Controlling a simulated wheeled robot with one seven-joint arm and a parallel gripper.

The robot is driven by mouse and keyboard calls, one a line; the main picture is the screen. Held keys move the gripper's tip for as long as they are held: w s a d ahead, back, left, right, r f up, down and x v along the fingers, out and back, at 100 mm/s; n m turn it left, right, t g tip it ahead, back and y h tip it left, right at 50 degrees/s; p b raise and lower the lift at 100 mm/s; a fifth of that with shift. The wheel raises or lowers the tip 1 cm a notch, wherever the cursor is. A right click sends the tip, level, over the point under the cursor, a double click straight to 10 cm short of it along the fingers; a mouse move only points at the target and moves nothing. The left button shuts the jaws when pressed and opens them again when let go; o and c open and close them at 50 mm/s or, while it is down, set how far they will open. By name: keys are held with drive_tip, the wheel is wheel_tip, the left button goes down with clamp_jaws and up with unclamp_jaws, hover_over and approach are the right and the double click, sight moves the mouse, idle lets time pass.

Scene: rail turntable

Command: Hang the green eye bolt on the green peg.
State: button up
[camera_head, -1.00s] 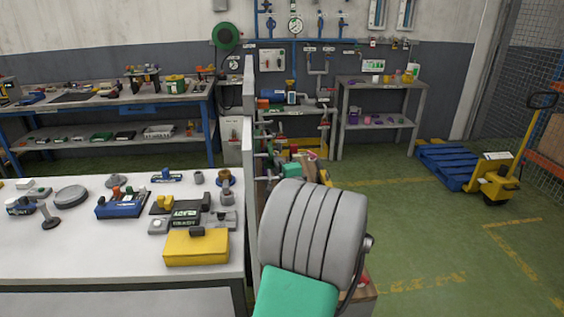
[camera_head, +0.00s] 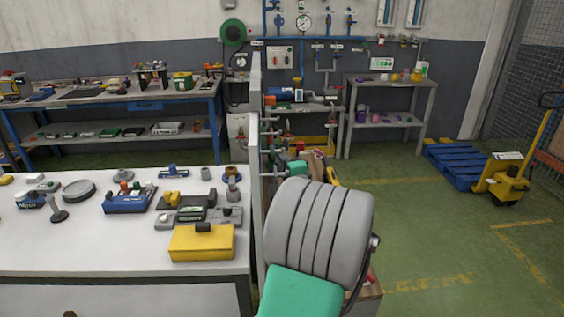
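I cannot make out the green eye bolt. An upright grey panel (camera_head: 254,160) stands at the right end of the white table, seen almost edge-on. Several thin pegs stick out from its right side, and their colours are too small to tell. A small green thing (camera_head: 296,167) shows just beyond my arm near these pegs; I cannot tell what it is. My arm's large grey ribbed link and green section fill the lower middle, right of the panel. My gripper is not visible, and the arm covers part of the area beside the panel.
The white table (camera_head: 60,250) at left holds a yellow box (camera_head: 202,243), a blue tray (camera_head: 127,203) and several small parts. A blue-legged bench (camera_head: 130,106) and a grey shelf (camera_head: 390,85) stand behind. A yellow pallet truck (camera_head: 502,180) is at right. Green floor is open at right.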

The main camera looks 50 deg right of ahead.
drive_tip(key=shift+o, duration=0.9)
drive_tip(key=shift+w+a+f, duration=0.1)
drive_tip(key=shift+w, duration=0.05)
drive_tip(key=shift+f, duration=0.1)
